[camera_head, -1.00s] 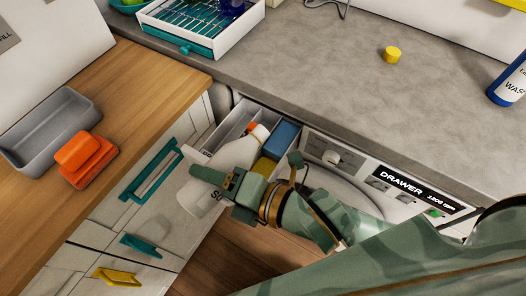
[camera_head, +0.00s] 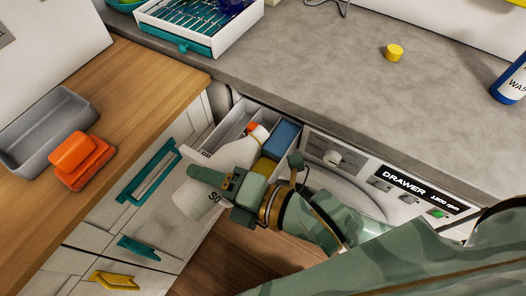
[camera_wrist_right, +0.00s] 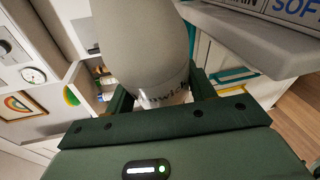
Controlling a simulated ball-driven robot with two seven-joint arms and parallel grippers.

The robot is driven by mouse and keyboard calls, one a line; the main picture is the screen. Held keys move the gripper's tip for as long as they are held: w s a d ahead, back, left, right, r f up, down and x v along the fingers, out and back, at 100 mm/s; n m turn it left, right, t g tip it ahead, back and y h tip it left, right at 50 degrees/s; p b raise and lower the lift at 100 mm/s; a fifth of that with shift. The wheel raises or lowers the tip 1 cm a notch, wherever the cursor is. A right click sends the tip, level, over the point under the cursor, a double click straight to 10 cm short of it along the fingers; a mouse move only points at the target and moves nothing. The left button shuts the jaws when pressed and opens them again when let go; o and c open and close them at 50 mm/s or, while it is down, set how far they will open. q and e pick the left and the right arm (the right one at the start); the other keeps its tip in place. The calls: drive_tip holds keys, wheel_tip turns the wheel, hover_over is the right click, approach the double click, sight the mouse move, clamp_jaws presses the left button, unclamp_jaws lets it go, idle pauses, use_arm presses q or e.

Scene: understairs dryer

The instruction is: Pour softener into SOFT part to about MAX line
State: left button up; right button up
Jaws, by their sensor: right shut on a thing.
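My right gripper (camera_head: 222,184) is shut around the white softener bottle (camera_head: 232,140) at the open drawer (camera_head: 224,122) of the machine. The bottle lies tilted over the drawer, its narrower end toward the back right, where orange (camera_head: 253,127) shows. In the right wrist view the bottle (camera_wrist_right: 145,35) fills the top centre between the fingers, with part of a dark label. A drawer label (camera_wrist_right: 290,8) reading SOFT shows there at the upper right. The SOFT part's inside, its MAX line and any liquid are hidden. My left gripper is out of view.
A yellow cap (camera_head: 393,53) and a blue-white bottle (camera_head: 512,82) stand on the grey counter (camera_head: 330,85).

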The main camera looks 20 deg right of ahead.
use_arm(q)
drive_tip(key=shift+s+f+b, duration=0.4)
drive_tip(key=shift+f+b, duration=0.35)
drive_tip(key=shift+b, duration=0.1)
idle(1.0)
